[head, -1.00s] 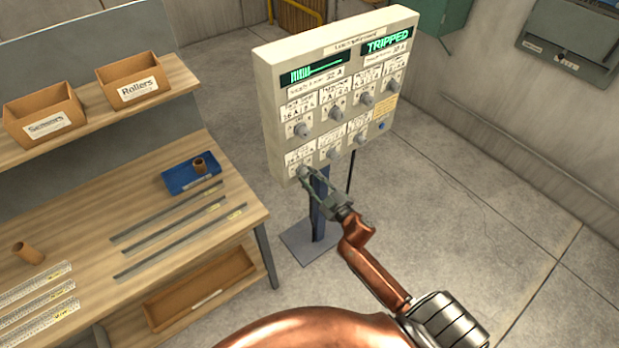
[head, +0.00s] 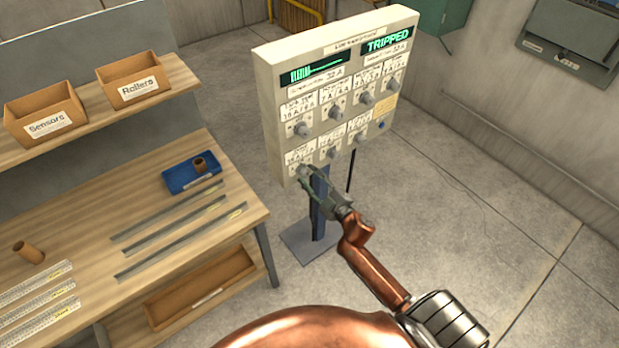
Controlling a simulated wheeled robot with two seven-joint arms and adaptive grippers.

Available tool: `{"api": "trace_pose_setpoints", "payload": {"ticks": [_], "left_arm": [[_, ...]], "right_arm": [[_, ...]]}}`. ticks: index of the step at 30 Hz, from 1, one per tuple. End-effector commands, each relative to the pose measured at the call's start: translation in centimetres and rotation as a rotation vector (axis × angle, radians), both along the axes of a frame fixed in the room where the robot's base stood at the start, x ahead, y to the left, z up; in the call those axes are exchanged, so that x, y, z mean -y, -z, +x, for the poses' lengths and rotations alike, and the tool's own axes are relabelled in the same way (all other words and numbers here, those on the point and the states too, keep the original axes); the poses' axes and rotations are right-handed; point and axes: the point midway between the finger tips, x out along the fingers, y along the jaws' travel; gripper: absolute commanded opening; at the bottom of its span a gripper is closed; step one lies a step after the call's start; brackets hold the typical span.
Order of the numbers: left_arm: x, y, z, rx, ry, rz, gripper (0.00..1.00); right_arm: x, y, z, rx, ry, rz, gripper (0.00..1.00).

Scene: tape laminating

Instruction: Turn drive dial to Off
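The control panel (head: 270,110) is a cream box on a post, with two green displays, one reading "TRIPPED". Several grey dials sit in two rows under small labels. The lower-left dial (head: 302,169) is largely hidden by my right gripper (head: 305,172). Its label is too small to read surely, so I cannot confirm it is the drive dial, nor see its pointer. The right gripper's fingers are drawn together around this dial. My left gripper is not in view.
A wooden workbench (head: 95,245) on the left holds metal strips, a blue tray (head: 178,182) and a brown roller (head: 28,252). Bins labelled Sensors (head: 45,112) and Rollers (head: 133,87) stand on its shelf. The concrete floor right of the panel is clear.

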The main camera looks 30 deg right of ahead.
Motion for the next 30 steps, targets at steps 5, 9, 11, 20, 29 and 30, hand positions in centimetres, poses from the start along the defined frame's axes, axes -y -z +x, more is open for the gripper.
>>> {"api": "trace_pose_setpoints", "payload": {"ticks": [5,9,11,20,29,30], "left_arm": [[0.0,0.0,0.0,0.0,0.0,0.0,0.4],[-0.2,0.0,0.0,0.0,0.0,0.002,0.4],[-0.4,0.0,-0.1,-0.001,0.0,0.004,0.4],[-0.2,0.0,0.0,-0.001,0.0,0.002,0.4],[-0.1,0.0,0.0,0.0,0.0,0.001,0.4],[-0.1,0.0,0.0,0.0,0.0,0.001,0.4]], "right_arm": [[0.0,0.0,0.0,-0.001,0.001,0.0,0.45],[0.0,0.0,0.0,-0.001,0.001,0.0,0.45],[0.1,0.0,-0.1,-0.001,0.001,0.0,0.45],[0.5,0.2,-4.5,-0.004,0.002,0.001,0.45],[0.9,0.1,-10.2,-0.002,0.001,0.002,0.45],[0.9,0.1,-10.7,-0.002,0.001,0.001,0.45]]}}
